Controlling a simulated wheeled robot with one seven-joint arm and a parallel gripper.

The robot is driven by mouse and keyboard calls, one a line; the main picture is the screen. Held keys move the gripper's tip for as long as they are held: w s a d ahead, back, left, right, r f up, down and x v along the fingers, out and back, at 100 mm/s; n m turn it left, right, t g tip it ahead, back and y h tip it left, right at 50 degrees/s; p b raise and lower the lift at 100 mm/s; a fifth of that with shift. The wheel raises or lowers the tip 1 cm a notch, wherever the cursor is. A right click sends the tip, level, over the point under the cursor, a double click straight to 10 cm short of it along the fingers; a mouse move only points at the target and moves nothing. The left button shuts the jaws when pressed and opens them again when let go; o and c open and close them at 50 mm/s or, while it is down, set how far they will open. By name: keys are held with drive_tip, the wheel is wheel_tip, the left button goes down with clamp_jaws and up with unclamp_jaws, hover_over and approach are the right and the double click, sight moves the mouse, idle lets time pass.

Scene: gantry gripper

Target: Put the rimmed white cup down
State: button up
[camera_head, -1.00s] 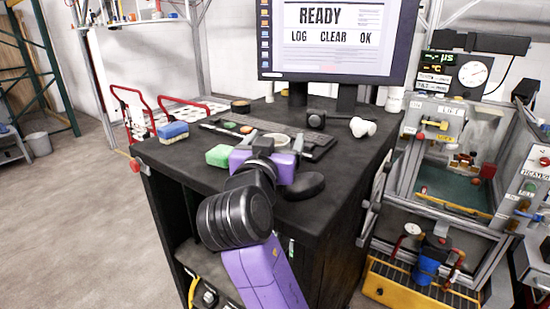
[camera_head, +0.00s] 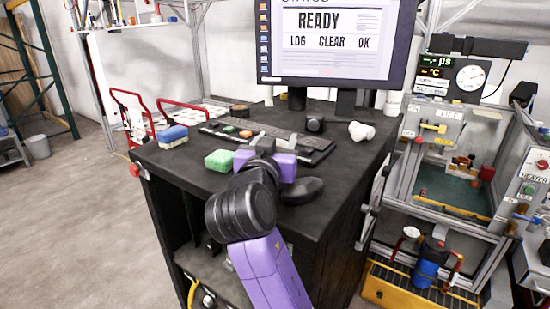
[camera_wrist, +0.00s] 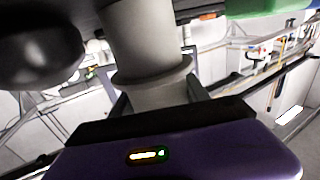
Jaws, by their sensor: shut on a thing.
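The rimmed white cup (camera_wrist: 150,45) fills the middle of the wrist view, with its wide rim band between the two dark fingers of my gripper (camera_wrist: 158,95). My gripper is shut on it. In the head view my gripper (camera_head: 264,152) is low over the near part of the black bench top (camera_head: 215,182), and the cup is mostly or wholly hidden by it. The far end of the cup meets a dark surface at the top of the wrist view; I cannot tell whether they touch.
A green sponge (camera_head: 219,160) lies just left of my gripper and a dark mouse-like object (camera_head: 301,190) just right. Behind are a keyboard (camera_head: 265,130), a white object (camera_head: 361,131) and a monitor (camera_head: 335,45). A blue sponge (camera_head: 173,135) lies at the left edge.

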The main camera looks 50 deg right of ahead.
wheel_tip(320, 180, up, 20)
idle(0.6)
